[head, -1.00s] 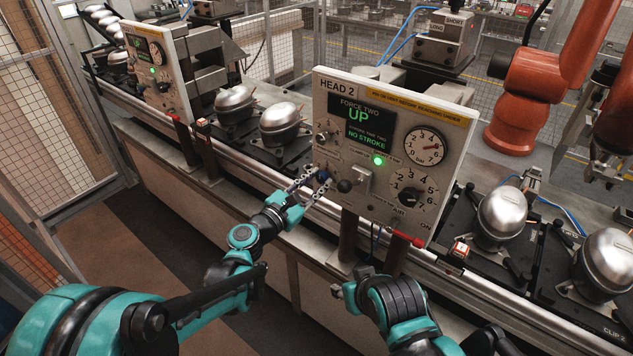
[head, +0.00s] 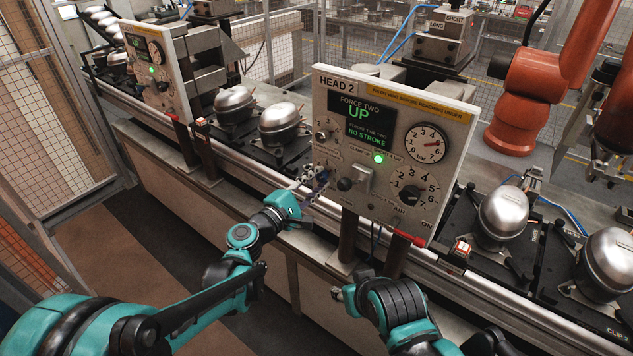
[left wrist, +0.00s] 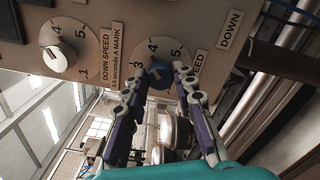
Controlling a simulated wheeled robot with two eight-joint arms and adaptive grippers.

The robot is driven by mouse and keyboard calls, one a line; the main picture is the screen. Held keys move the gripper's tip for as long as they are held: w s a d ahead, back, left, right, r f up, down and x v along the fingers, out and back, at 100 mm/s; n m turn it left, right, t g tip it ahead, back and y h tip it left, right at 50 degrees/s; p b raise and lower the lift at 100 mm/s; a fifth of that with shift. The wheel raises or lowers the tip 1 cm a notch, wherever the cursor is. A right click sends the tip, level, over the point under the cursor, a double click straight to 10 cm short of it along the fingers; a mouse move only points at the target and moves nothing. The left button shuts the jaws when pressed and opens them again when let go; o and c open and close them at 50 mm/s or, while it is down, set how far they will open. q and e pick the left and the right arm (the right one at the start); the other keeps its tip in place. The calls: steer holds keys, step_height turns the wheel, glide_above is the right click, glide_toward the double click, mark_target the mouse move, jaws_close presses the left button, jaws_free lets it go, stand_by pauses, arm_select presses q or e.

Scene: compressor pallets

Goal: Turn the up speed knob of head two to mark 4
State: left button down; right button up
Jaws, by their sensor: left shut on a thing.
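The head two panel (head: 335,105) stands on posts at the conveyor's near side, its screen showing UP. My left gripper (head: 318,181) is at the panel's lower left edge, fingers drawn together. In the left wrist view a blue knob (left wrist: 158,74) sits on a white dial numbered 3, 4 and 5, its label partly hidden but ending in SPEED. The two gripper fingers (left wrist: 158,80) are shut on the blue knob from both sides. I cannot read its pointer. A pale down speed knob (left wrist: 60,58) is on the left.
The panel face also has a black knob (head: 345,184), a lever switch (head: 363,178), a numbered air dial (head: 412,194) and a gauge (head: 426,143). Silver compressors (head: 503,217) stand on pallets to the right. An orange robot arm (head: 540,85) is behind.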

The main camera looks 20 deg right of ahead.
arm_select(q)
steer(key=shift+m, duration=1.1)
steer(key=c, duration=1.2)
jaws_free()
steer(key=v, duration=1.2)
steer(key=shift+s, duration=0.1)
